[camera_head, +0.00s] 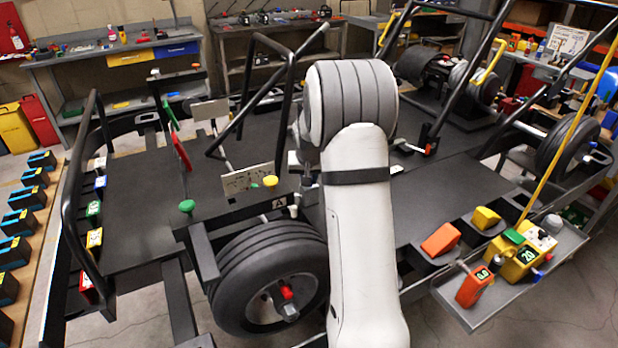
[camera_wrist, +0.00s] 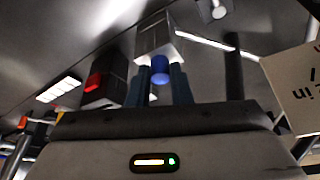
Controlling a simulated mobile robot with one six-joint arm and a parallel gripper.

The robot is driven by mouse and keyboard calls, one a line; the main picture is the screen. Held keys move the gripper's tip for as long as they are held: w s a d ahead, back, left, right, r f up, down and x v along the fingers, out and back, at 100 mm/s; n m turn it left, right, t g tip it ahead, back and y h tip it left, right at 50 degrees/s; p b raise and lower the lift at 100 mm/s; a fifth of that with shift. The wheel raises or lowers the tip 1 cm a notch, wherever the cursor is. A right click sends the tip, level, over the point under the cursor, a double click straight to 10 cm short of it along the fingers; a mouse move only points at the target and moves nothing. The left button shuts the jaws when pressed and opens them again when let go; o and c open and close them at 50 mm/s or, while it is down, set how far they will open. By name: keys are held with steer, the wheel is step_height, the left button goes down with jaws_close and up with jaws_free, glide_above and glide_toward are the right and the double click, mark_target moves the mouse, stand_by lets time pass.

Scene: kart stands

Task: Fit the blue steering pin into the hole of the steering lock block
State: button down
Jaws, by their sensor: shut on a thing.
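In the wrist view my gripper (camera_wrist: 159,78) has its two dark blue fingers closed around the blue steering pin (camera_wrist: 160,64). The pin's rounded blue end shows between the fingertips. A pale grey block (camera_wrist: 155,38) is right beyond the pin, in line with it, and may be the steering lock block. I cannot tell whether the pin touches it or is inside a hole; no hole is visible. In the head view my arm covers the gripper, the pin and the work spot.
The black kart frame (camera_head: 130,185) fills the middle, with a front wheel (camera_head: 268,280) beside my arm. A grey side tray (camera_head: 520,285) with orange and yellow items is at the right. A dark box with a red patch (camera_wrist: 97,80) and a white printed plate (camera_wrist: 295,85) flank the gripper.

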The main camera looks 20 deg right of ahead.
steer(key=shift+f, duration=0.1)
stand_by(0.3)
steer(key=c, duration=1.2)
jaws_free()
steer(key=shift+c, duration=0.2)
